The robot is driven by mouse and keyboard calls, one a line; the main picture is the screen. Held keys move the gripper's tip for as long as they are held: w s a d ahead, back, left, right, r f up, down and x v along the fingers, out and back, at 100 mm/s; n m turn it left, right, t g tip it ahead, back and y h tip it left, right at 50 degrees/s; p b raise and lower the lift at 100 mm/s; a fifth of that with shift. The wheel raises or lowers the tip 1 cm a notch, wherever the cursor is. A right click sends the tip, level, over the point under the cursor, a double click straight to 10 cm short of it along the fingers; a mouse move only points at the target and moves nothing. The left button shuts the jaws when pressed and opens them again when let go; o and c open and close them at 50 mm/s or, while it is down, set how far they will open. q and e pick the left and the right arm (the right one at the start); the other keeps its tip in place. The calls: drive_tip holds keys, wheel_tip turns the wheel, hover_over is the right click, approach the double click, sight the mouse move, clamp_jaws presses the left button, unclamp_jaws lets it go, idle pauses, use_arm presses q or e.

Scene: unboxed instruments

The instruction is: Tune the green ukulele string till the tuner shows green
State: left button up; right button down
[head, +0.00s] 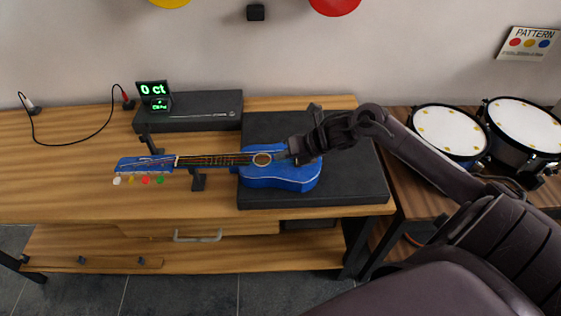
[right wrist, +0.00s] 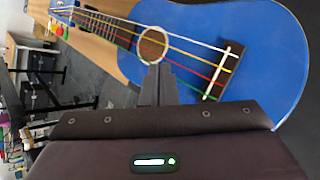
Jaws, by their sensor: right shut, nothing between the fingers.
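The blue ukulele (head: 283,179) lies face up, its body on a dark mat (head: 350,185) and its neck pointing left. Its head has white, yellow, red and green (head: 160,180) tuning pegs. The tuner (head: 154,90) stands behind the neck; its upper screen reads "0 ct" in green, the smaller text below is too small to read. My right gripper (head: 286,155) is over the body beside the sound hole. In the right wrist view, its shut fingers (right wrist: 158,70) are empty, by the sound hole (right wrist: 153,46) and near the colored strings. My left gripper is out of view.
A dark flat box (head: 200,110) lies behind the ukulele. Small dark stands (head: 198,180) are near the neck. A cable (head: 75,142) runs along the left of the wooden table. Drums (head: 450,130) stand at the right. The front left tabletop is clear.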

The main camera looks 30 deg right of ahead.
drive_tip(key=shift+f, duration=0.2)
idle(0.4)
drive_tip(key=shift+r, duration=0.7)
drive_tip(key=shift+r+p, duration=0.1)
drive_tip(key=shift+p, duration=0.2)
wheel_tip(320, 180, up, 5)
drive_tip(key=p, duration=0.3)
idle(1.5)
